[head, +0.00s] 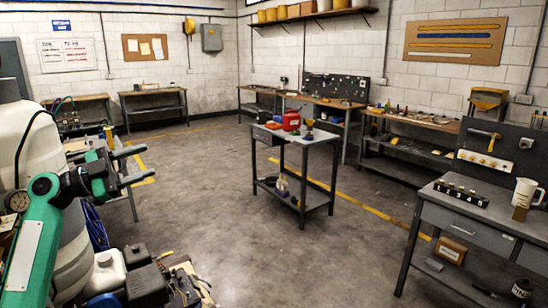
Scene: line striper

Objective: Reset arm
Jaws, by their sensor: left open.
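My left arm (38,240) is green and dark grey and comes in from the lower left. Its gripper (146,162) points right with its two dark fingers apart and nothing between them. Bare floor shows behind the fingertips. My right arm and gripper are not in view.
A large white tank (28,150) and machine parts (145,280) stand close beside and below my left arm. A small grey table (318,138) with a red container (291,120) stands mid-room. A workbench (440,213) with a white jug (525,192) is at right. The floor (240,240) between is clear.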

